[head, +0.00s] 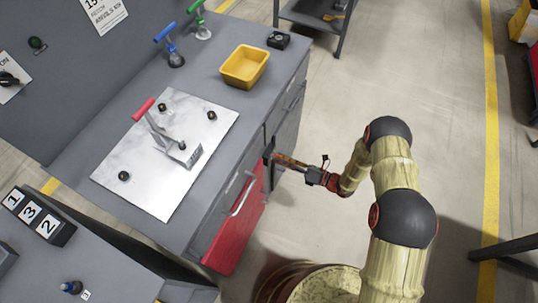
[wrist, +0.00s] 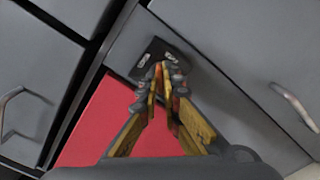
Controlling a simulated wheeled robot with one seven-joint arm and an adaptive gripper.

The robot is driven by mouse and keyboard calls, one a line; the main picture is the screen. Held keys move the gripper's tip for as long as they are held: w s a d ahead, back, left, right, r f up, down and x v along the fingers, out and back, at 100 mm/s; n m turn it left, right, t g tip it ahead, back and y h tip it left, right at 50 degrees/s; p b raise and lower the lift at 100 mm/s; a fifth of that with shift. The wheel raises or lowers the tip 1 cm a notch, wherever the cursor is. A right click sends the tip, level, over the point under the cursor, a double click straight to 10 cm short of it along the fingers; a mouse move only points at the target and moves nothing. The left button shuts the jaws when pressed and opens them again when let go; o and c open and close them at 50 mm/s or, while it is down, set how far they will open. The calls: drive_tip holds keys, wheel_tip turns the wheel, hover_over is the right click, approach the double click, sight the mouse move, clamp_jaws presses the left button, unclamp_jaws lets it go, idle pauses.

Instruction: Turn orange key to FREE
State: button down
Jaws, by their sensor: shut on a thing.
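Small pale marks show on the plate to the right of the fingertips, too small to read.
A metal plate (head: 137,150) with a red-handled clamp (head: 145,110) lies on the grey worktop (head: 222,109). A yellow bin (head: 244,66) stands behind it. Drawer handles (head: 243,195) stick out from the cabinet front.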

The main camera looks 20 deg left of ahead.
drive_tip(key=m, duration=0.5)
idle(0.3)
drive_tip(key=m, duration=0.3)
drive_tip(key=shift+m, duration=0.4)
drive_tip(key=c, duration=1.9)
unclamp_jaws()
